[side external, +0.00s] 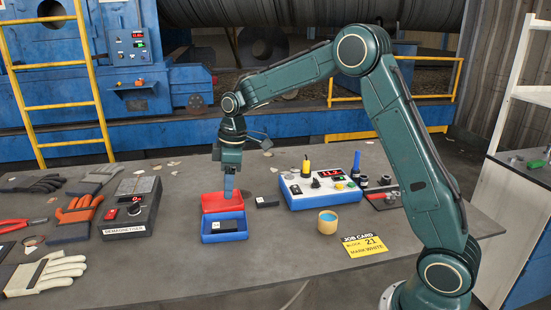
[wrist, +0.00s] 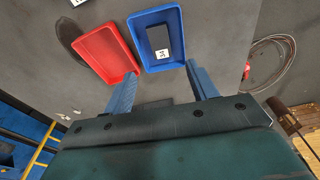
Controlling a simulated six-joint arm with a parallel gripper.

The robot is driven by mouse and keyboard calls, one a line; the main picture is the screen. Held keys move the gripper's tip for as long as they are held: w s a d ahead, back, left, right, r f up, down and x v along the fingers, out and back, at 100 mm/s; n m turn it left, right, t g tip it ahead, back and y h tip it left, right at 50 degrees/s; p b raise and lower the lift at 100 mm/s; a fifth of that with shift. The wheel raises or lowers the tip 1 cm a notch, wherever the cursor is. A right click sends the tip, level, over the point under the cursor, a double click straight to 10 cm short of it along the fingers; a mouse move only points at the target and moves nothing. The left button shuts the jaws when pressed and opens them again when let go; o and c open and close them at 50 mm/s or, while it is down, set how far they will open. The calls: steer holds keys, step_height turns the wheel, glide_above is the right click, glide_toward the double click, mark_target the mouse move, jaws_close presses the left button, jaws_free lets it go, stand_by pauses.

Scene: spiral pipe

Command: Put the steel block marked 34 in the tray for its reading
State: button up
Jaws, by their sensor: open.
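The red tray (wrist: 110,52) stands beside the blue one and looks empty. My gripper (wrist: 160,69) is open, with nothing between its fingers. In the side view my gripper (side external: 229,193) points down above the trays, its fingers in front of the red tray (side external: 215,202).
Another dark block (side external: 267,202) lies on the table right of the trays. A meter box (side external: 320,190) with a red display stands beyond it. A demagnetiser (side external: 132,205) and gloves (side external: 48,272) are left.

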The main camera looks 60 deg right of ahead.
stand_by(0.3)
steer(key=s+a+r+m+t, duration=0.2)
steer(key=s+a+r+m, duration=0.15)
steer(key=s+r, duration=1.05)
steer(key=s+f+m+t, duration=0.1)
steer(key=s+m, duration=0.1)
steer(key=s, duration=0.7)
steer(key=s+f+m+t+h, duration=0.1)
steer(key=s+f+m, duration=0.1)
steer(key=s, duration=0.7)
steer(key=shift+s+a+f+m, duration=0.15)
steer(key=shift+s+f+m, duration=0.15)
steer(key=shift+m, duration=0.15)
